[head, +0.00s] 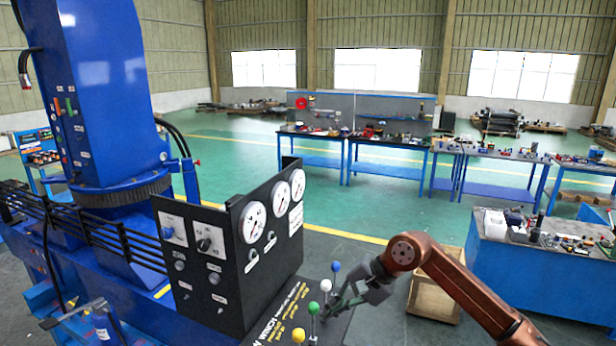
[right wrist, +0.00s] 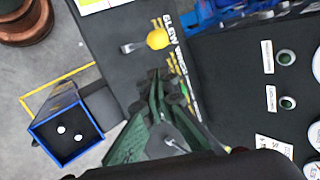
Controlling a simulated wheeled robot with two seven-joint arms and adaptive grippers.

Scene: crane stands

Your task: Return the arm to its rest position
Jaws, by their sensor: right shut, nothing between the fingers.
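My right arm comes in from the lower right of the head view, and its grey gripper (head: 340,302) is over the lever panel. Levers with a blue knob (head: 336,267), a white knob (head: 326,285), a green knob (head: 313,308) and a yellow knob (head: 298,335) stand beside it. In the right wrist view the gripper's fingers (right wrist: 156,80) are shut and empty, a little below the yellow knob (right wrist: 157,39) in the picture. Whether the gripper touches a lever I cannot tell. My left gripper is not in view.
A black gauge box (head: 232,255) stands left of the levers, and a blue crane column (head: 100,90) rises behind it. A wooden crate (head: 434,298) is beyond my right arm. A blue workbench (head: 530,275) stands at right. The green floor (head: 350,205) behind is open.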

